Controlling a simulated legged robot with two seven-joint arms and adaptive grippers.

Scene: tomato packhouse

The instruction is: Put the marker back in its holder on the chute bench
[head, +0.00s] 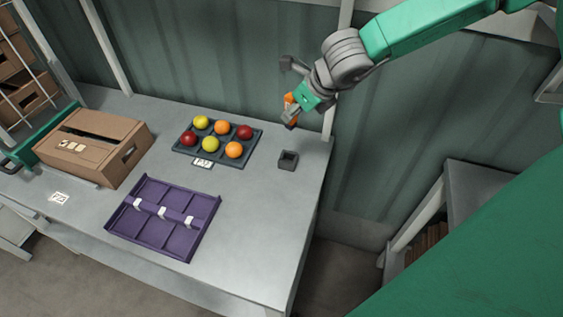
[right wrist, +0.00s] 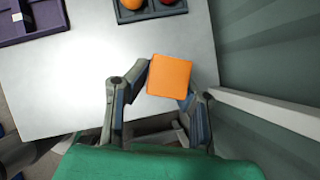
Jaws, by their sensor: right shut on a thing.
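The orange marker (head: 289,100) is in my right gripper (head: 294,107), above the far right part of the grey bench. In the right wrist view the marker (right wrist: 170,75) shows as an orange block between the two fingers of my right gripper (right wrist: 168,88). The fingers partly cover it in the head view. The holder (head: 288,160), a small dark square cup, stands on the bench near its right edge, below the marker in the head view. The marker is apart from it. I cannot make out the holder in the right wrist view. My left gripper is not in view.
A dark tray (head: 216,158) with red, yellow and orange tomatoes lies left of the holder. A purple divided tray (head: 185,245) lies nearer the front. A cardboard box (head: 128,150) stands at the left. A ribbed wall rises behind the bench. Bare bench (head: 262,225) surrounds the holder's front.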

